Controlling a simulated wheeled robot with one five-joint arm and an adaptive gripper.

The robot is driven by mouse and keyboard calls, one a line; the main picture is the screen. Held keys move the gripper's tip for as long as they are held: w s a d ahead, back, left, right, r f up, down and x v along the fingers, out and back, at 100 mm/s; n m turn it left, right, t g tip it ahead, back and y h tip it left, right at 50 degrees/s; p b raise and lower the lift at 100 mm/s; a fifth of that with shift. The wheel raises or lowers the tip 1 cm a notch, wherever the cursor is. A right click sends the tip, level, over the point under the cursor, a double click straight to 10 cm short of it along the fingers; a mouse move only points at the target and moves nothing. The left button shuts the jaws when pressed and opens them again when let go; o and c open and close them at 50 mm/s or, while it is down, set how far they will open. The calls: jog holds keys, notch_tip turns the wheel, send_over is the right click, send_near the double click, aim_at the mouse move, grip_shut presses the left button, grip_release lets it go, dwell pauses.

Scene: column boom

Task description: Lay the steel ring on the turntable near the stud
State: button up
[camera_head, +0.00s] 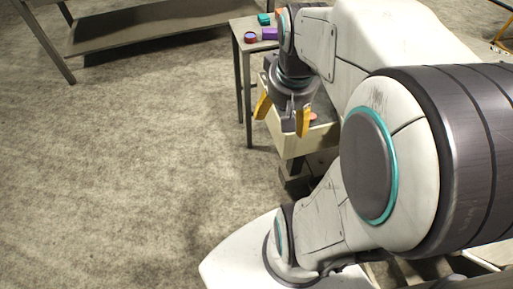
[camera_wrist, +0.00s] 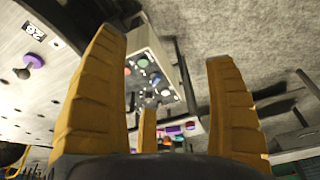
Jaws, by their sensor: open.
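My gripper (camera_head: 283,118) hangs fingers-down over a cream open drawer or box (camera_head: 290,140) in the head view. Its yellow fingers are spread, with nothing seen between them; they also show spread in the wrist view (camera_wrist: 165,85). A reddish round piece (camera_head: 312,116) lies in the box behind a finger. In the wrist view the box (camera_wrist: 152,38) holds several small coloured and pale round pieces (camera_wrist: 145,68). I cannot pick out the steel ring among them. I cannot identify the turntable or the stud for certain.
A small grey table (camera_head: 240,40) carries a teal block (camera_head: 264,19), a purple piece (camera_head: 270,34) and a red-and-blue round piece (camera_head: 251,38). A long grey bench (camera_head: 130,30) stands at the back left. A purple knob (camera_wrist: 33,62) sits on a pale holed panel (camera_wrist: 50,85). Left floor is clear.

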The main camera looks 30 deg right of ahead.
jog(key=s+a+n+y, duration=0.1)
jog(key=s+a+n, duration=0.3)
jog(key=a, duration=0.6)
jog(key=shift+s+a+f+n+t, duration=0.15)
jog(key=shift+s+f+n+t, duration=0.2)
jog(key=shift+f+n, duration=0.1)
notch_tip(320, 180, up, 8)
jog(key=p, duration=0.7)
jog(key=shift+s+f, duration=0.1)
jog(key=shift+f, duration=0.05)
